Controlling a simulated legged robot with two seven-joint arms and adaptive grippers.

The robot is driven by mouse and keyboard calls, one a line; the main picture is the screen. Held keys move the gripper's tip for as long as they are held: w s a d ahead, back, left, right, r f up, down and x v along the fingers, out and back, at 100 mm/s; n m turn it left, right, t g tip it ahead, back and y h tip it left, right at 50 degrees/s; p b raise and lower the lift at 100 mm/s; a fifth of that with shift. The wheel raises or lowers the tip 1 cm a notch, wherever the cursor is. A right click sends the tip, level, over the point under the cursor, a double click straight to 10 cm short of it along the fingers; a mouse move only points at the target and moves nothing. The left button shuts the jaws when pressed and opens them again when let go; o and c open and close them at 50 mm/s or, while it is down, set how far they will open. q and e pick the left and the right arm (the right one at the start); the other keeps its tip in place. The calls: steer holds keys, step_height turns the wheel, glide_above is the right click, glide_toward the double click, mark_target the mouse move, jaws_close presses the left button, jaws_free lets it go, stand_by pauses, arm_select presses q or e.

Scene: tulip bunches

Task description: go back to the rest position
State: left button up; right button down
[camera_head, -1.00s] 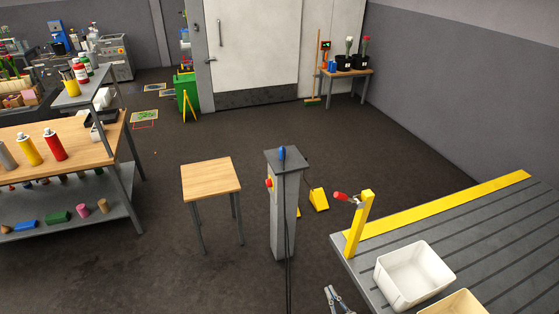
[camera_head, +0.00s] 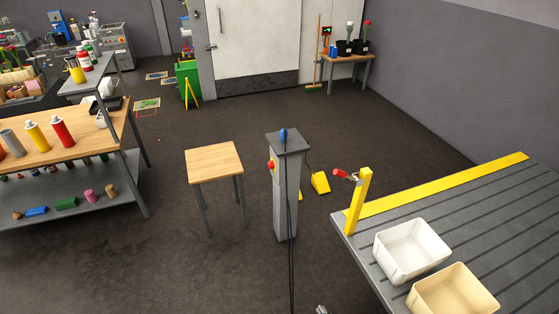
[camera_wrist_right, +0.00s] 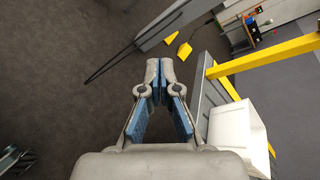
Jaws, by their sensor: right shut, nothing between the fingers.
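My right gripper (camera_wrist_right: 160,72) is shut and empty in the right wrist view, its blue-padded fingers together over the floor. In the head view only a small tip of it (camera_head: 321,310) shows at the bottom edge. My left gripper does not show in the head view. A dark metallic part at the lower left of the right wrist view is too cropped to name. Tulips in black pots (camera_head: 344,47) stand on a small wooden table (camera_head: 347,60) at the back.
The grey slotted bench (camera_head: 475,215) at right holds a white bin (camera_head: 384,256), a cream bin (camera_head: 418,303) and a yellow post (camera_head: 358,205). A grey pillar (camera_head: 286,200) and wooden stool (camera_head: 213,162) stand mid-floor. Shelving (camera_head: 90,195) is at left.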

steer(key=s+d+f+n+g+h, duration=0.1)
steer(key=s+d+f+n+g, duration=0.15)
steer(key=s+f+n, duration=0.7)
steer(key=s+d+f+n+g+h, duration=0.15)
steer(key=s+f+g, duration=0.3)
steer(key=f, duration=0.95)
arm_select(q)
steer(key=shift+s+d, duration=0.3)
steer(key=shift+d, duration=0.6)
arm_select(e)
steer(key=s+d+f+n+g, duration=0.1)
steer(key=s+d+f+n, duration=0.1)
steer(key=s, duration=0.6)
steer(key=s+d+f+n+g+h, duration=0.1)
steer(key=s+f+n+g, duration=0.1)
steer(key=s+f+n, duration=0.3)
steer(key=s+d+f+n+g+h, duration=0.1)
steer(key=s+f+n, duration=0.3)
steer(key=s, duration=0.8)
steer(key=shift+d+f+n+g, duration=0.15)
steer(key=shift+d+n+g, duration=0.35)
steer(key=shift+d+n, duration=0.5)
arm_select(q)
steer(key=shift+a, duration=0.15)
arm_select(e)
steer(key=shift+a, duration=0.3)
